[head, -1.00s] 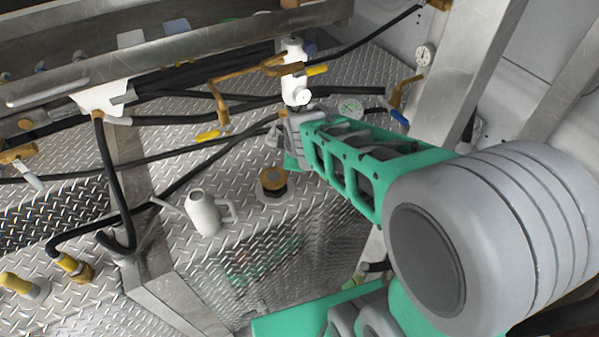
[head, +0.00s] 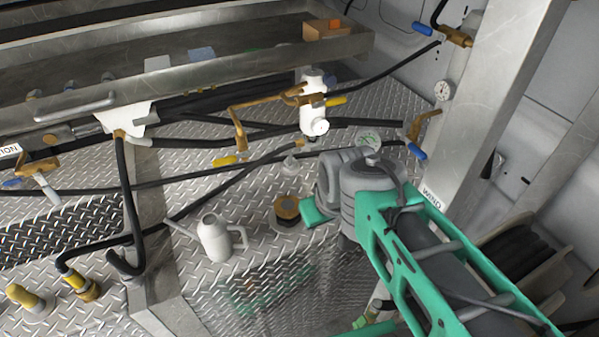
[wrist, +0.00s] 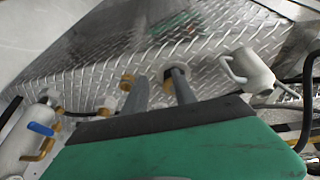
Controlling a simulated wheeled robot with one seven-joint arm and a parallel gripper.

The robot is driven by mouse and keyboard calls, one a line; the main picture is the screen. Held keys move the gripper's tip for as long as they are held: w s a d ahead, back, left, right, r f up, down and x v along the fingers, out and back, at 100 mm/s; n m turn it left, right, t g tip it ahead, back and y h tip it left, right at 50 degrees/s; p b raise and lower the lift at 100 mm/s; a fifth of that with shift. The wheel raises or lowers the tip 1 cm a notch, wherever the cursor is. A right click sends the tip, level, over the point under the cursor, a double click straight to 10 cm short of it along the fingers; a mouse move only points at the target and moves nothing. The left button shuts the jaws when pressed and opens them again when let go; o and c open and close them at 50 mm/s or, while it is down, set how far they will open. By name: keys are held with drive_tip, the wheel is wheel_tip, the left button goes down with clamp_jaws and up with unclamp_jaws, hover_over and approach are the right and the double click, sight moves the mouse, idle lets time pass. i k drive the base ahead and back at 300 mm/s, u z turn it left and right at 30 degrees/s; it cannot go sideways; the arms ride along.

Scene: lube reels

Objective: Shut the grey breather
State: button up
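No part is plainly labelled as the grey breather. A small pale grey fitting (head: 289,166) stands on the tread plate in the head view, just left of my arm's end, and may be it; I cannot tell whether it is open or shut. My gripper's green body (head: 318,211) shows beside the brass cap (head: 287,207); its fingers are hidden there. In the wrist view my gripper (wrist: 159,76) has two grey fingers apart, with nothing visibly held between them. A brass fitting (wrist: 127,83) shows by the left finger, and another is partly behind the right finger.
A white jug (head: 216,238) stands left of the brass cap. A white cylinder (head: 313,105) with brass pipes and a yellow lever stands behind. Black hoses (head: 200,183) cross the plate. A gauge (head: 442,91) and metal post (head: 490,100) are at right.

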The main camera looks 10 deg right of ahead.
sight(290, 162)
drive_tip(key=k, duration=1.65)
drive_tip(key=u, duration=0.55)
drive_tip(key=i, duration=1.7)
drive_tip(key=z, duration=0.9)
